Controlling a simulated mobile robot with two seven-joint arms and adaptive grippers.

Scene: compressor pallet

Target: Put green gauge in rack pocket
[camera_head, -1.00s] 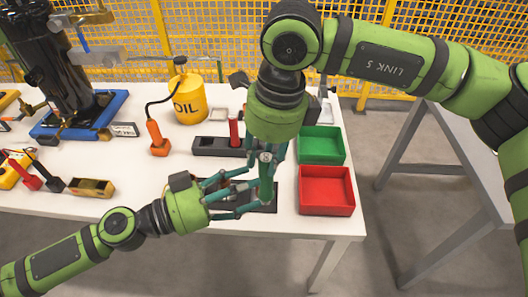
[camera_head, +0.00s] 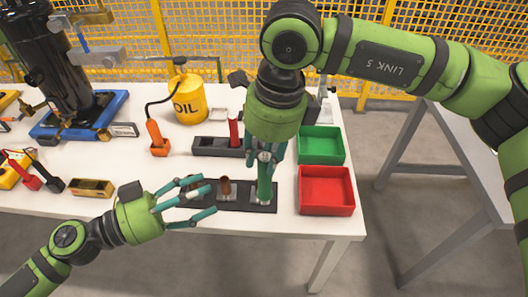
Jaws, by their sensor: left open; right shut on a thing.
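The green gauge (camera_head: 264,182) is an upright green cylinder at the right end of the dark front rack (camera_head: 244,209). My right gripper (camera_head: 265,188) points straight down and is shut on it. The gauge's lower end is at a silvery pocket there; I cannot tell whether it is fully seated. A brown cylinder (camera_head: 225,185) stands upright in the rack's middle pocket. My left gripper (camera_head: 206,200) is open and empty, its fingers spread at the left end of the front rack, partly covering it.
A second dark rack (camera_head: 208,145) with an upright red cylinder (camera_head: 234,130) lies behind. Green (camera_head: 321,158) and red (camera_head: 326,202) bins stand to the right. The oil can (camera_head: 190,105) and an orange tool (camera_head: 157,140) are further left.

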